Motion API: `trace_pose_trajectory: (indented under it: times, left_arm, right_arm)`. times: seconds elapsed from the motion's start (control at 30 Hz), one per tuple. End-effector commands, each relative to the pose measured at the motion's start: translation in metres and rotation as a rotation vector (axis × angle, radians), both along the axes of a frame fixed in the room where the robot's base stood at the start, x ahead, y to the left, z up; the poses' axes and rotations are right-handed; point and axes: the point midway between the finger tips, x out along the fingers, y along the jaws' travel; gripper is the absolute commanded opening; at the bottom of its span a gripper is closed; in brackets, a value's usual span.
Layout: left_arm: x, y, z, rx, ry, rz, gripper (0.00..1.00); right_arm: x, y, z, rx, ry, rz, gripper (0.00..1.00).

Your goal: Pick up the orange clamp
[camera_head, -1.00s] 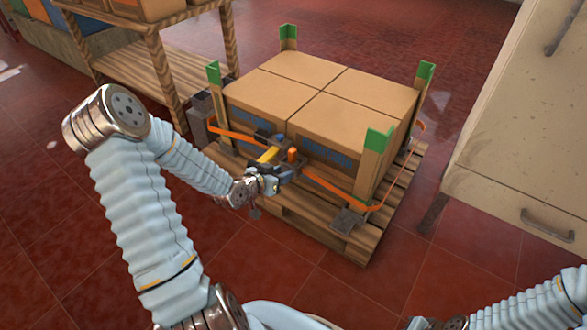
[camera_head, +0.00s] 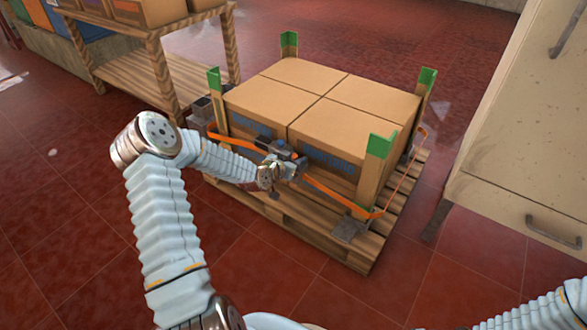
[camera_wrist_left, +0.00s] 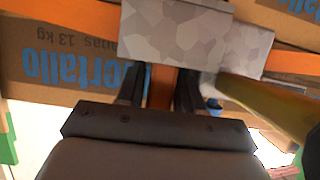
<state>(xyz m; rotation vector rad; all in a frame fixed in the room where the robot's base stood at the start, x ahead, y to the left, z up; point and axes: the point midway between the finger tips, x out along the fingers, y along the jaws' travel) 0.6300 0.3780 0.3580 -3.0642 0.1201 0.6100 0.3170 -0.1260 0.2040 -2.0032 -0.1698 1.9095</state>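The orange clamp's orange part (camera_wrist_left: 161,88) stands between the two dark fingers of my left gripper in the left wrist view. The fingers sit close against both its sides, and their tips are hidden under a grey mottled block (camera_wrist_left: 185,38). In the head view my left gripper (camera_head: 294,166) is at the front of the boxes, by the orange strap. Only a small bit of orange (camera_head: 299,154) shows there, beside the gripper. My right arm enters at the lower right of the head view; its gripper is out of view.
Cardboard boxes (camera_head: 330,100) stand on a wooden pallet (camera_head: 375,240), with green-topped corner posts and an orange strap (camera_head: 340,196) around them. A yellow bar (camera_wrist_left: 268,105) lies right of the fingers. A wooden shelf (camera_head: 155,75) stands left and a beige cabinet (camera_head: 520,140) right.

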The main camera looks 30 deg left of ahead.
Motion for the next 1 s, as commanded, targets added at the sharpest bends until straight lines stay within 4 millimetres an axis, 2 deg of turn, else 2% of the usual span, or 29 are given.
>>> trace_pose_trajectory:
  times: [0.27,0.5,0.83,1.0]
  left_arm:
    - [0.004,-0.001,-0.002,0.001,0.000,0.000,0.36]
    - [0.004,0.000,-0.002,0.000,0.000,0.000,0.00]
    - [0.004,0.000,0.000,0.001,-0.001,0.000,0.00]
    - [0.005,0.000,0.014,0.002,-0.003,0.000,0.00]
  right_arm:
    - [0.000,0.000,0.000,0.000,0.000,0.000,0.00]
    - [0.000,0.000,0.000,0.000,0.000,0.000,0.00]
    - [0.000,0.000,0.000,0.000,0.000,0.000,0.00]
    - [0.000,0.000,0.002,0.000,0.000,0.000,0.00]
